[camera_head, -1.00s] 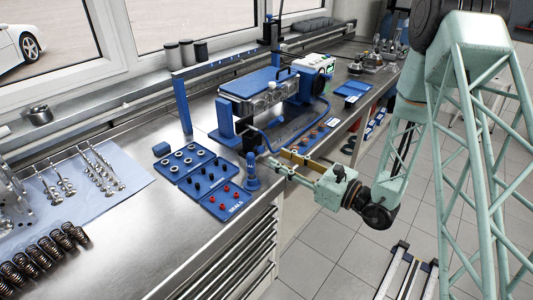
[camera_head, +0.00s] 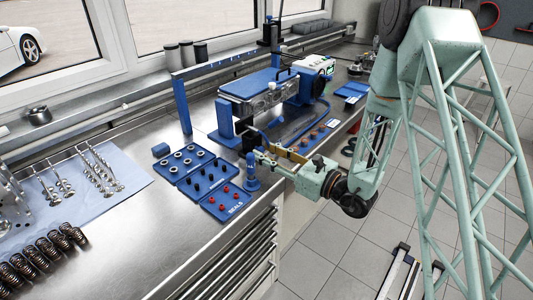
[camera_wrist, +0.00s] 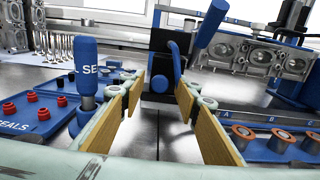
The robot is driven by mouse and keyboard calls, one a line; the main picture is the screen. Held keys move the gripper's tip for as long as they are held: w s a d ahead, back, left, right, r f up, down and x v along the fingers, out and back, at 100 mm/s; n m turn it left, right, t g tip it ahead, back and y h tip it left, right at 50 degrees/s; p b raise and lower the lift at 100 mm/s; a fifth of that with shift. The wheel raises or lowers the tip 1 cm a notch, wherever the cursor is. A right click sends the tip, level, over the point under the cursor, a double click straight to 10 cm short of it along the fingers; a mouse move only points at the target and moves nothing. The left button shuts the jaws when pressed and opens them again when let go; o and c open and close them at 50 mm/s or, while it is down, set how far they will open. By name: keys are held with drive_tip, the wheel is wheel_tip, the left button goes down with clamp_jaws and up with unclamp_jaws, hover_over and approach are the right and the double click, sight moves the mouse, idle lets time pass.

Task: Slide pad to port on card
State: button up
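My gripper (camera_head: 266,158) is open and empty at the bench's front edge. In the wrist view its two tan-padded fingers (camera_wrist: 158,97) stand wide apart. Beyond them is an upright black block (camera_wrist: 157,78), probably the pad, with a blue handle (camera_wrist: 212,24) above right. The black block also shows in the head view (camera_head: 250,138), at the near end of the fixture. Nothing is between the fingers, and I see no contact. A blue lettered strip (camera_wrist: 262,124) lies right of the fingers, with several copper-coloured rings. I cannot make out which thing is the card, or its ports.
A blue-handled tool (camera_wrist: 87,68) stands close to the left finger. Blue seal trays (camera_head: 226,204) lie left of the gripper. A cylinder head (camera_head: 262,98) sits in the blue fixture behind. Valves and springs lie at far left; bare steel bench is in front of them.

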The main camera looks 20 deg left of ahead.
drive_tip(key=shift+c, duration=0.4)
clamp_jaws()
drive_tip(key=w+d, duration=0.3)
drive_tip(key=w, duration=0.5)
drive_tip(key=w+d, duration=0.3)
drive_tip(key=w, duration=0.4)
drive_tip(key=w+d+p, duration=0.1)
drive_tip(key=w+d, duration=0.2)
drive_tip(key=w, duration=0.5)
drive_tip(key=shift+w+d, duration=0.3)
drive_tip(key=shift+d, duration=0.1)
drive_tip(key=shift+o, duration=0.4)
unclamp_jaws()
drive_tip(key=v, duration=1.2)
